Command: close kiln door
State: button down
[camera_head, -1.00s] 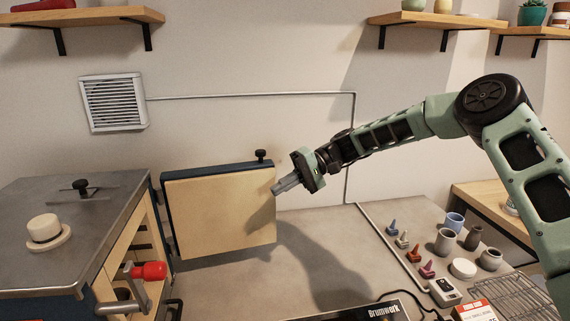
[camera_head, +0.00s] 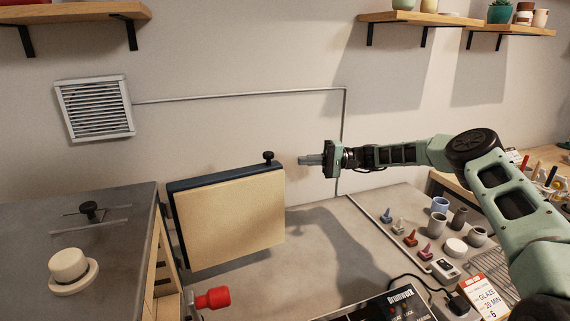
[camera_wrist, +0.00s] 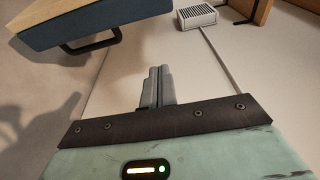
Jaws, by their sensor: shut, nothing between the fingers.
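The kiln door (camera_head: 230,222) stands swung open, with its cream inner face toward the head camera and a dark blue edge along its top. A black knob (camera_head: 268,157) sits at its top right corner. The kiln (camera_head: 75,235) is the grey-topped box at the left, its open side facing right. My gripper (camera_head: 303,160) is shut and empty, to the right of the door's top right corner and apart from it. In the wrist view, the shut fingers (camera_wrist: 155,88) point ahead, and the door (camera_wrist: 90,22) shows at upper left with a dark handle (camera_wrist: 92,42).
A red-tipped lever (camera_head: 212,298) sticks out at the kiln's front. A white knob (camera_head: 72,268) sits on the kiln top. Cups (camera_head: 438,225), coloured cones (camera_head: 410,238) and a glaze box (camera_head: 484,298) stand at the right. A vent (camera_head: 95,108) is on the wall.

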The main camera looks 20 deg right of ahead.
jog(key=p+x, duration=0.6)
jog(key=x, duration=0.4)
jog(key=s+p, duration=0.1)
jog(key=s, duration=0.1)
jog(key=s+d+p, duration=0.1)
jog(key=s, duration=0.1)
jog(key=shift+s, duration=0.1)
